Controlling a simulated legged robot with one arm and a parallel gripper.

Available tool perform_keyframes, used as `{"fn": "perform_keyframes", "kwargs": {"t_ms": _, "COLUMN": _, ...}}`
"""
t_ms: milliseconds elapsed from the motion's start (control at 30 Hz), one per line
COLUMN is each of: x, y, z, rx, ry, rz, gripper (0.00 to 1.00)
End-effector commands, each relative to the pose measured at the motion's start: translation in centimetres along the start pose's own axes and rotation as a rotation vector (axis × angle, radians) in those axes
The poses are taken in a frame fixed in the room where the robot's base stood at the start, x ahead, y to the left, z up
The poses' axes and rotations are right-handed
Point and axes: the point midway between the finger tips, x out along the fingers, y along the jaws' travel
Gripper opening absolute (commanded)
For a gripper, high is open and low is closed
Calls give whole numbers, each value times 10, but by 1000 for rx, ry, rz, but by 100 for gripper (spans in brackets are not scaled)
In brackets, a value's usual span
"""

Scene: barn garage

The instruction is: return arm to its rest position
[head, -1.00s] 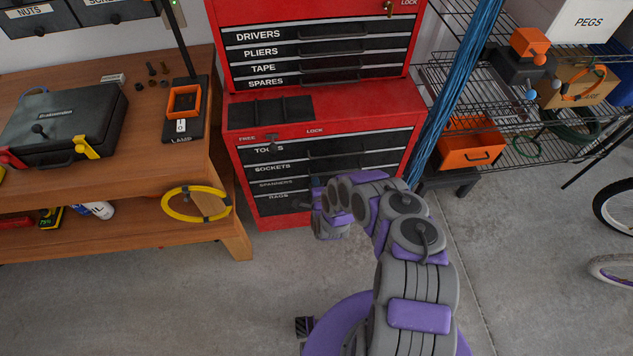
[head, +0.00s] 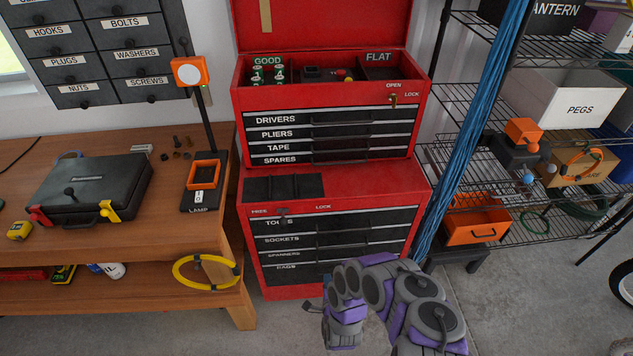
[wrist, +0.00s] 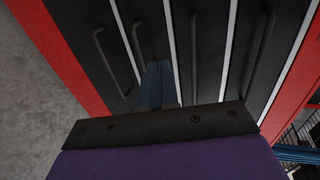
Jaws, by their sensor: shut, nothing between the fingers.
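My arm rises from the bottom of the head view, grey and purple, folded in front of the red tool chest (head: 258,250). My gripper (head: 314,306) is at the left end of the folded arm, low before the chest's bottom drawers. In the wrist view my gripper (wrist: 158,85) shows as blue-grey fingers pressed together, with nothing between them. Beyond them are the dark drawer fronts (wrist: 185,45) with long handles, all looking closed. The fingers appear apart from the drawers, though the exact gap is hard to tell.
A wire shelf with an orange bin (head: 476,226) stands at right. Blue cables (head: 470,130) hang beside the chest. Concrete floor is open in front.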

Motion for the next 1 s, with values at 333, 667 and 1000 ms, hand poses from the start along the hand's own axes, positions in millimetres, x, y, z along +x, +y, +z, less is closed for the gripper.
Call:
{"fn": "perform_keyframes", "kwargs": {"t_ms": 333, "x": 16, "y": -16, "z": -17, "rx": -97, "ry": -3, "rz": 51, "gripper": 0}}
{"fn": "perform_keyframes", "kwargs": {"t_ms": 667, "x": 44, "y": -81, "z": -79, "rx": -396, "ry": 4, "rz": 244, "gripper": 0}}
{"fn": "perform_keyframes", "kwargs": {"t_ms": 1000, "x": 33, "y": -163, "z": -129, "rx": -638, "ry": 9, "rz": 452, "gripper": 0}}
